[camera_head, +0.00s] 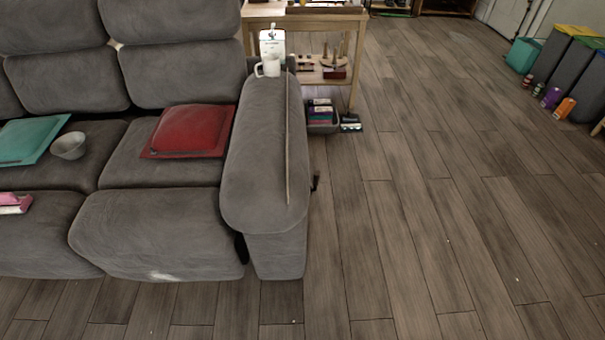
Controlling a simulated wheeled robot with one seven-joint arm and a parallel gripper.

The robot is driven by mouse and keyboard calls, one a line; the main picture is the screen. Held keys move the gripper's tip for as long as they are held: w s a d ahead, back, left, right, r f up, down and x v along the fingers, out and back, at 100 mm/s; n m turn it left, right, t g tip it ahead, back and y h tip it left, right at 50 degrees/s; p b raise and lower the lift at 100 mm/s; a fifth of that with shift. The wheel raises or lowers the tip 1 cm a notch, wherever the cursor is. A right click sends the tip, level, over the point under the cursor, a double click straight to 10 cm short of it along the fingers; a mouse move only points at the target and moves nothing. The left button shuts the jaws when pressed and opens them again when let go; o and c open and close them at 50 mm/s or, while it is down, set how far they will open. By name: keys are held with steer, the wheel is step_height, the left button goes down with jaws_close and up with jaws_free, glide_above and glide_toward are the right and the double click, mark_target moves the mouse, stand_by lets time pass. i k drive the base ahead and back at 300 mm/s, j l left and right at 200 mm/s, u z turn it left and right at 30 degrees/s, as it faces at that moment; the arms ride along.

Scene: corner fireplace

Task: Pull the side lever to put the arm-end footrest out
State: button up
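A grey recliner sofa (180,75) fills the left side of the head view. Its right arm (255,185) runs toward me. A small dark side lever (315,182) sticks out from the outer side of that arm, low and near its front. The footrest panel at the arm end (160,235) hangs at the front of the seat and looks folded in. A dark gap shows between the panel and the arm. My gripper is not in view.
A mug (268,68), a white carton (272,45) and a thin stick (287,150) are on the sofa arm. A crate (322,122) stands on the floor behind the lever. Bins (570,70) and bottles stand far right. The wooden floor (430,220) right of the sofa is mostly clear.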

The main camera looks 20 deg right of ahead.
mark_target(316, 173)
steer(key=k+l, duration=0.25)
steer(key=l, duration=0.2)
steer(key=i+j+z, duration=0.3)
steer(key=j, duration=0.3)
steer(key=i+j+z, duration=0.3)
steer(key=j, duration=0.35)
steer(key=i+j+z, duration=0.45)
steer(key=i+j, duration=0.15)
steer(key=i, duration=0.1)
